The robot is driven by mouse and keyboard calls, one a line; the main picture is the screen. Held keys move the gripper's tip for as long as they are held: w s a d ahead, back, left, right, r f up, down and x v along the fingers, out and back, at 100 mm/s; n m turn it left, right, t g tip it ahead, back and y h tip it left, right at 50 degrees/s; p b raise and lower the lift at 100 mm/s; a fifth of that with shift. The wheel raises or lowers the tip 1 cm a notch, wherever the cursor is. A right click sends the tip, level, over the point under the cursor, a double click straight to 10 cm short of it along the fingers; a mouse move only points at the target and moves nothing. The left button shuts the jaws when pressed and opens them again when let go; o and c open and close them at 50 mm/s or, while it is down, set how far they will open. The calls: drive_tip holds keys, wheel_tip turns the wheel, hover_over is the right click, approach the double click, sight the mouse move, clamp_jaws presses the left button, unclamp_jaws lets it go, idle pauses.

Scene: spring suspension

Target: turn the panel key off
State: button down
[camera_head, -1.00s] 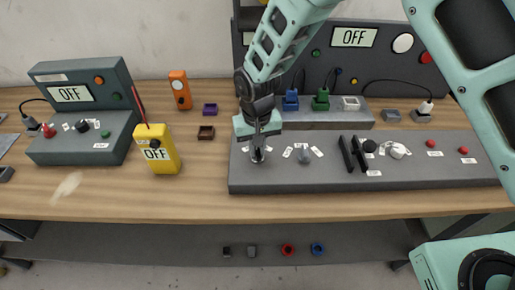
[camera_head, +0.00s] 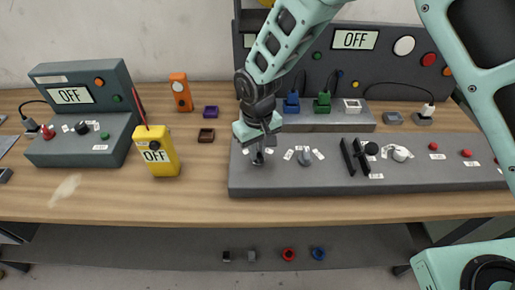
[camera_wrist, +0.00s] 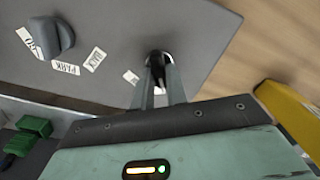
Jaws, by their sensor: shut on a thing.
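The panel key (camera_wrist: 157,56) is a small dark piece in a round silver lock at the left end of the long grey panel (camera_head: 330,182). My gripper (camera_head: 258,152) points down at the key from above. In the wrist view, the two narrow fingers of my gripper (camera_wrist: 159,80) are closed around the key. The fingers cover much of the key, so its exact angle is hard to tell. Small white labels (camera_wrist: 130,76) lie beside the lock; their wording there is too small or hidden to read.
A grey knob (camera_head: 304,157), black levers (camera_head: 355,157) and a silver knob (camera_head: 400,154) stand along the panel right of the key. A yellow box (camera_head: 157,155) stands left on the wooden bench. Blue (camera_head: 291,103) and green (camera_head: 322,103) connectors sit behind.

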drive_tip(key=c, duration=1.4)
unclamp_jaws()
wheel_tip(320, 180, up, 18)
drive_tip(key=b, duration=0.3)
drive_tip(key=shift+f, duration=0.25)
drive_tip(key=s+d+f+n, duration=0.1)
drive_tip(key=s+d, duration=0.5)
drive_tip(key=s, duration=0.6)
drive_tip(key=s+d+f+n, duration=0.1)
drive_tip(key=s+d, duration=0.5)
drive_tip(key=s, duration=0.6)
drive_tip(key=shift+y, duration=0.3)
